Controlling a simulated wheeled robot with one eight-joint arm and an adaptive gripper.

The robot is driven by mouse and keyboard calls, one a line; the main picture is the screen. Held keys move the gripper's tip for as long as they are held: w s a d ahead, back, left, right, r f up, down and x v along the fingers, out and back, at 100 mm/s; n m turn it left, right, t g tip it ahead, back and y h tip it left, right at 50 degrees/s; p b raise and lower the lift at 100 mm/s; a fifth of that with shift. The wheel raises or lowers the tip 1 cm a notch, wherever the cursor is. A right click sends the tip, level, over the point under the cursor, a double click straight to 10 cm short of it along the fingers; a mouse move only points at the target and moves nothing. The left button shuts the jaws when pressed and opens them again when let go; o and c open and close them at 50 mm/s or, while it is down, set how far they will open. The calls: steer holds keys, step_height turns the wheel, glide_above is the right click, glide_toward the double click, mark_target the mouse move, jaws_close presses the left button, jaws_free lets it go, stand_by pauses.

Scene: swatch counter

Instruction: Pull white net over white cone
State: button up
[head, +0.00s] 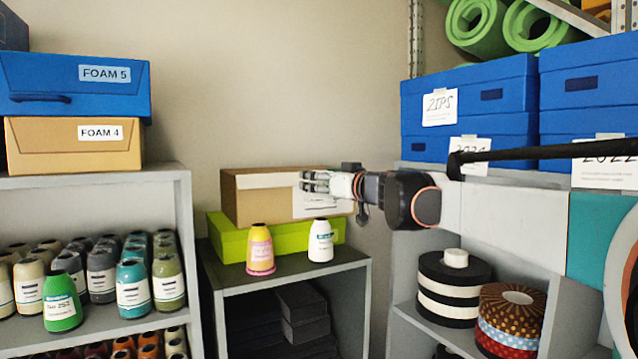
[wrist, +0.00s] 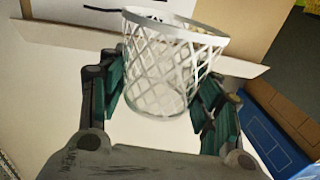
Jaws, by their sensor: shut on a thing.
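The white cone (head: 320,241) stands upright with a label on the grey shelf unit's top. A yellow cone (head: 259,249) with pink on its lower part stands to its left. My gripper (head: 310,182) is above the white cone, apart from it, in front of a cardboard box. In the wrist view my gripper (wrist: 160,95) has its dark green fingers shut on the white net (wrist: 165,68), one finger on each side. The net is an open-mesh sleeve with a solid pale rim. I cannot make out the white cone in the wrist view.
The cardboard box (head: 255,201) lies on a lime green box (head: 231,243) behind the cones. The shelf top's (head: 285,273) front edge is close to them. Several cones fill the left shelf (head: 100,332). Striped rolls (head: 454,288) stand at the right.

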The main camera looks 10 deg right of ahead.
mark_target(327, 233)
steer(key=shift+s+d+f+b, duration=0.1)
steer(key=shift+s+f+b, duration=0.2)
steer(key=shift+w+f+b, duration=0.1)
steer(key=shift+f+b, duration=3.75)
steer(key=shift+f, duration=2.35)
steer(key=o, duration=0.8)
steer(key=shift+o, duration=0.2)
